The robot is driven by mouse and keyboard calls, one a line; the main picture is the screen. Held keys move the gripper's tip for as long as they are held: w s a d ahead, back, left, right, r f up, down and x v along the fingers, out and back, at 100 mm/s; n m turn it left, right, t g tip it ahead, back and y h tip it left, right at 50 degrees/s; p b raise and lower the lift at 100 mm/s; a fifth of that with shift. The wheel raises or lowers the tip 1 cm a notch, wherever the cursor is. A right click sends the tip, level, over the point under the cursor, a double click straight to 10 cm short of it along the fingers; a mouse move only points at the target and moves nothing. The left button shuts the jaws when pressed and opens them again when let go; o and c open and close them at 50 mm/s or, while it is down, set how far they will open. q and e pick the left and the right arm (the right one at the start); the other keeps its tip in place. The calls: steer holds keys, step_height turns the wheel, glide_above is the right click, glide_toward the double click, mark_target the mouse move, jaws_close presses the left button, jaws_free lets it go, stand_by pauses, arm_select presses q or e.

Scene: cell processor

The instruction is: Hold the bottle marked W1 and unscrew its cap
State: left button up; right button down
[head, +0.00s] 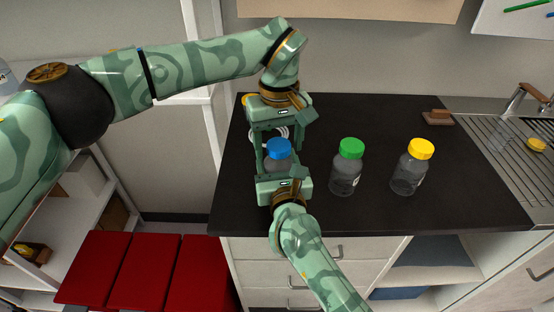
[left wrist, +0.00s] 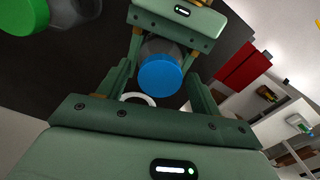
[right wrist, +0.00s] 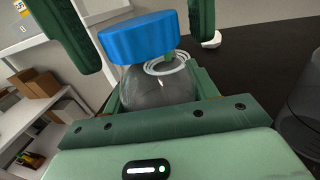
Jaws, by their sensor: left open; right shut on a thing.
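The bottle with a blue cap (head: 279,148) stands upright on the dark counter; no W1 mark is readable. My right gripper (head: 281,172) comes from the front and is shut on the clear bottle body (right wrist: 158,88), below the cap. My left gripper (head: 276,142) reaches in from the back and is open, its fingers on either side of the cap. The blue cap (left wrist: 160,78) shows between these fingers in the left wrist view, with gaps beside it. In the right wrist view the cap (right wrist: 140,37) sits on the bottle neck. My grippers hide much of the bottle body.
A green-capped bottle (head: 347,168) stands close to the right, and a yellow-capped bottle (head: 411,168) farther right. A white coil (right wrist: 168,63) lies behind the held bottle. A brown block (head: 438,118) and a sink (head: 505,150) are at the right. The counter's right front is clear.

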arm_select(q)
steer(key=m, duration=0.5)
steer(key=c, duration=1.2)
steer(key=shift+o, duration=0.2)
steer(key=n, duration=0.4)
steer(key=shift+n, duration=1)
steer(key=n, duration=0.6)
